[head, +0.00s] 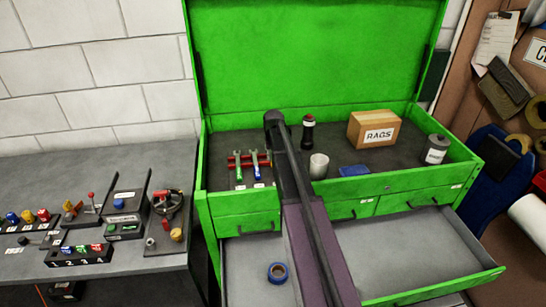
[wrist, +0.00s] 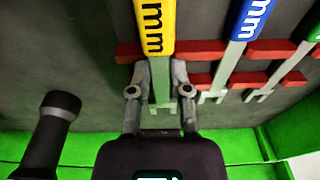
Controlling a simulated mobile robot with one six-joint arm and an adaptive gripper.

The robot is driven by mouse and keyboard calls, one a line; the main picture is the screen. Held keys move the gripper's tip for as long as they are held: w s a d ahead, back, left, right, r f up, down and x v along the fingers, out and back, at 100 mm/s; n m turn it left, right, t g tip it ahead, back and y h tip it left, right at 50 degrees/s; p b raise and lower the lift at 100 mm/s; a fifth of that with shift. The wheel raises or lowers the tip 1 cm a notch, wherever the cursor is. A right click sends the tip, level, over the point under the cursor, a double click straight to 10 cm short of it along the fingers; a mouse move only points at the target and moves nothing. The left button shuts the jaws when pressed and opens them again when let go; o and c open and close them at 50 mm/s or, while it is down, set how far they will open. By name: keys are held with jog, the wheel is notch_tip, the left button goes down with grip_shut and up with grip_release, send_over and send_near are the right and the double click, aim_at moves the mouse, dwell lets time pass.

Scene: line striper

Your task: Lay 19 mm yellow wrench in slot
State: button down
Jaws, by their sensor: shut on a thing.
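My gripper (wrist: 160,76) is shut on the yellow wrench (wrist: 155,25), gripping its grey shaft; the handle shows the letters "mm", but its number is out of frame. In the wrist view the wrench lines up with a gap in the red slotted rack (wrist: 205,52). I cannot tell whether it rests in that slot or hovers above it. The blue wrench (wrist: 240,40) and green wrench (wrist: 290,65) lie across the rack beside it. In the head view the rack (head: 236,163) shows left of my arm, which hides the yellow wrench and my gripper's fingers.
The rack sits in the open green toolbox (head: 232,203). A dark flashlight (head: 308,132) stands nearby and shows left of my gripper in the wrist view (wrist: 50,135). A grey cylinder (head: 319,166), blue block (head: 354,171) and rags box (head: 374,130) stand right of my arm.

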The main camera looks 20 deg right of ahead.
jog(key=shift+r+p, duration=0.4)
jog(key=shift+p, duration=0.05)
dwell(0.6)
jog(key=shift+c, duration=2.4)
grip_release()
jog(key=o, duration=0.3)
jog(key=shift+r, duration=0.2)
jog(key=shift+s+a+r+p, duration=0.1)
jog(key=shift+s+r+p, duration=0.05)
jog(key=shift+r+p, duration=1)
jog(key=shift+s+r+p, duration=0.15)
jog(key=shift+r+p, duration=0.9)
jog(key=shift+p, duration=0.15)
jog(key=shift+s+a+r+p, duration=0.1)
jog(key=shift+s+r+p, duration=0.05)
jog(key=shift+r+p, duration=1)
jog(key=shift+f, duration=0.1)
